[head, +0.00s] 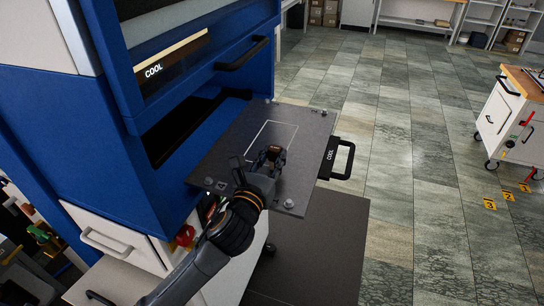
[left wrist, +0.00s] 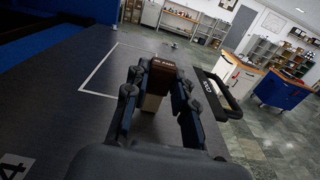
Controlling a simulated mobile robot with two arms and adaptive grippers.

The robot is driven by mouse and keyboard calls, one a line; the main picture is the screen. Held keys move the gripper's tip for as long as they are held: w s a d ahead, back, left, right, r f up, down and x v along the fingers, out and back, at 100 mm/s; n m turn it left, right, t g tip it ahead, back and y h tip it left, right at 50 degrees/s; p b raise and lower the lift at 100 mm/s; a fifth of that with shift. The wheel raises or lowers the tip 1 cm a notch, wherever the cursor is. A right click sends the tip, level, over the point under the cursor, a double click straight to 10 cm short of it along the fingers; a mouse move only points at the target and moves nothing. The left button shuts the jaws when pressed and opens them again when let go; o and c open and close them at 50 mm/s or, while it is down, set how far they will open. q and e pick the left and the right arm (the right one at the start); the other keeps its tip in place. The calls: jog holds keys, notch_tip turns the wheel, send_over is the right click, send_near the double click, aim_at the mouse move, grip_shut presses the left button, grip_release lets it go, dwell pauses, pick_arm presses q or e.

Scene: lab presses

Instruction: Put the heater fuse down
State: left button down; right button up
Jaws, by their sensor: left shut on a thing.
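My left gripper (head: 270,158) is shut on the heater fuse (left wrist: 162,70), a small block with a dark brown labelled top and a tan lower part. The fuse sits between the two fingers in the left wrist view. In the head view the fingers hide most of it. The gripper is over the dark grey pull-out plate (head: 225,150) of the blue press, near the right part of a white outlined rectangle. I cannot tell whether the fuse touches the plate. My right gripper is not in view.
The blue press (head: 150,100) with a lit COOL sign stands left of the plate. A black handle (head: 345,160) marked COOL sticks out at the plate's right side. Small round knobs sit at the plate's corners. A white cart (head: 510,120) stands far right, with open tiled floor between.

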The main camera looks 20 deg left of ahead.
pick_arm(q)
jog(key=c, duration=1.4)
grip_release()
jog(key=shift+f, duration=0.15)
jog(key=o, duration=0.3)
jog(key=shift+w+a, duration=0.2)
jog(key=shift+s, duration=0.1)
jog(key=shift+d+r, duration=0.1)
jog(key=shift+r, duration=0.1)
jog(key=shift+s+f, duration=0.15)
jog(key=shift+s, duration=0.15)
jog(key=s+b, duration=0.3)
jog(key=s, duration=0.8)
jog(key=shift+s+a, duration=0.2)
jog(key=shift+a, duration=0.05)
